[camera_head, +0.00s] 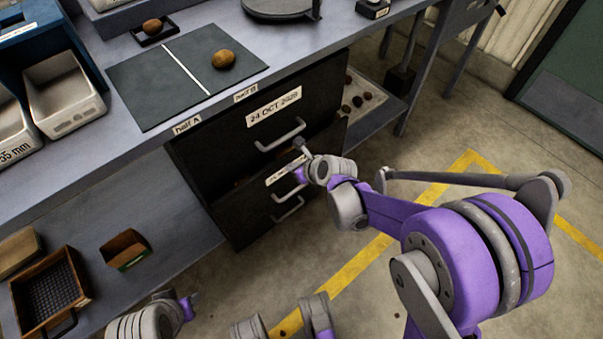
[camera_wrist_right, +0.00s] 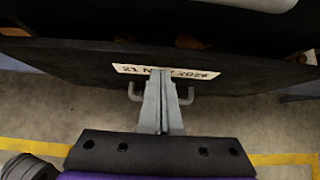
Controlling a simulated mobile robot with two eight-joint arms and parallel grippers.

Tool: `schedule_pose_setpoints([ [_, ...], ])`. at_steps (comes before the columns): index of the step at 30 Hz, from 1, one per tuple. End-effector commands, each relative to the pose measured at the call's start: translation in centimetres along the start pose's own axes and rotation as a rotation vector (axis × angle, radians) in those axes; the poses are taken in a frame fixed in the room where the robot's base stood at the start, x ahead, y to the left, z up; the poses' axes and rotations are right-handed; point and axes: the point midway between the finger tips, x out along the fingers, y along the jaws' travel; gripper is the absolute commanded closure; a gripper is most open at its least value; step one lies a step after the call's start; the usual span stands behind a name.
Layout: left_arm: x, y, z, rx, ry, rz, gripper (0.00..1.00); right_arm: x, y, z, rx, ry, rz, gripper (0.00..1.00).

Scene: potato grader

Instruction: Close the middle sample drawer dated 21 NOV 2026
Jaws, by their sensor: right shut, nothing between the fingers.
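The middle drawer (camera_wrist_right: 80,60) is pulled out partway. Its front carries the label 21 NOV 2026 (camera_wrist_right: 195,73), partly covered by my right fingers, and a grey handle (camera_wrist_right: 186,96). Brown potatoes show dimly inside, behind the front, in the wrist view. In the head view the label (camera_head: 277,177) shows below the top drawer, partly hidden by my right gripper (camera_head: 297,170). The right gripper is shut and empty, its tips (camera_wrist_right: 160,74) at the drawer front over the label and handle; contact cannot be told. Part of my left arm shows low at left, its fingers unclear.
The top drawer (camera_head: 316,98), labelled 24 OCT 2026, is above, and a lower handle (camera_head: 288,209) is below. The bench top holds a dark mat (camera_head: 140,90) with a potato (camera_head: 223,59). Open floor (camera_head: 400,155) lies to the right.

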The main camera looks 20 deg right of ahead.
Motion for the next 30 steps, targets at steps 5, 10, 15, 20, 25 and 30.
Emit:
schedule_pose_setpoints([
  [5,0.2,0.0,0.0,0.0,-0.001,0.0,0.61,0.6,0.0,0.7,0.001,0.0,0.0,1.0],
  [10,0.2,0.0,0.0,0.0,0.0,0.0,0.61,0.7,0.0,0.8,0.001,0.0,0.0,1.0],
  [15,0.2,0.0,0.0,0.0,0.0,0.0,0.61,0.7,0.0,0.8,0.001,0.0,0.0,1.0],
  [20,0.3,0.0,0.1,0.0,-0.001,0.0,0.61,2.0,0.0,2.0,-0.002,0.001,0.001,1.0],
  [25,0.5,0.0,0.1,0.0,-0.001,0.0,0.61,3.9,0.0,3.9,-0.001,0.0,0.001,1.0],
  [30,0.5,0.0,0.1,0.0,-0.001,0.0,0.61,4.1,0.0,4.3,0.001,-0.003,0.0,1.0],
])
